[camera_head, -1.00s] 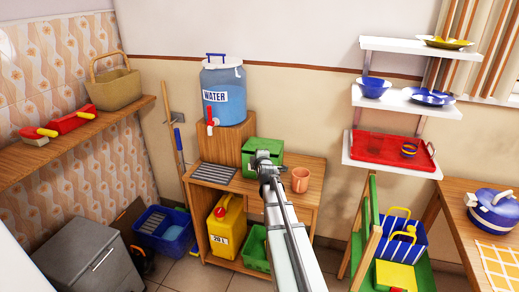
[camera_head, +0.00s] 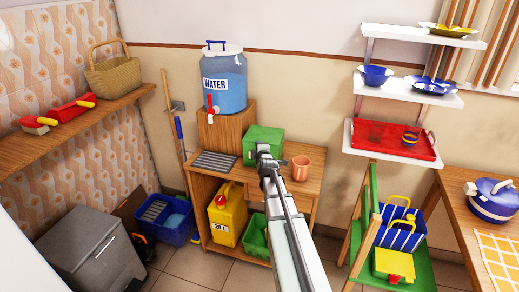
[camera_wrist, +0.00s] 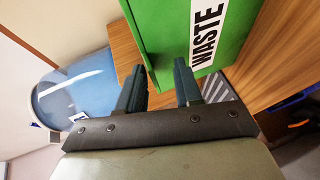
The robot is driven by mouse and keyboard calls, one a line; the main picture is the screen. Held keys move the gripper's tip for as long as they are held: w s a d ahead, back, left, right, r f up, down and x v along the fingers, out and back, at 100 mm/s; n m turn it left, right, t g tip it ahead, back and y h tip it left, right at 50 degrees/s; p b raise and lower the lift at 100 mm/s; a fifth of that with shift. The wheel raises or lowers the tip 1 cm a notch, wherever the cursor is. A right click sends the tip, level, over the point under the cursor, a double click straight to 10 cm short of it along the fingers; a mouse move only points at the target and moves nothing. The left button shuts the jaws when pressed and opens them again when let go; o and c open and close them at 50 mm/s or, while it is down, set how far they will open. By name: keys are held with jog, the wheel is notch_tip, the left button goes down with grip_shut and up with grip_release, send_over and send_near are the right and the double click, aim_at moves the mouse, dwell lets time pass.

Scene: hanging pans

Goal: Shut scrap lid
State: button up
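A green box (camera_head: 262,141) stands on the wooden cabinet beside the water dispenser; in the wrist view, the green box (camera_wrist: 165,20) shows a white "WASTE" label (camera_wrist: 208,32). I cannot tell how far its lid is open. My gripper (camera_wrist: 160,70) has its two dark fingers apart, with nothing between them, and points at the box from close by. I cannot tell whether a finger touches it. In the head view my gripper (camera_head: 268,157) covers the box's lower right front.
A blue water dispenser (camera_head: 224,85) stands left behind the box. An orange mug (camera_head: 300,168) stands close to its right and a dark grate (camera_head: 214,164) lies to its left. A yellow can (camera_head: 227,216) is in the cabinet below. Shelves (camera_head: 408,95) stand further right.

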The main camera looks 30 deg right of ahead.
jog(key=shift+s, duration=0.1)
jog(key=v, duration=1.3)
jog(key=shift+s+r, duration=0.15)
jog(key=shift+s, duration=0.15)
jog(key=shift+a, duration=0.1)
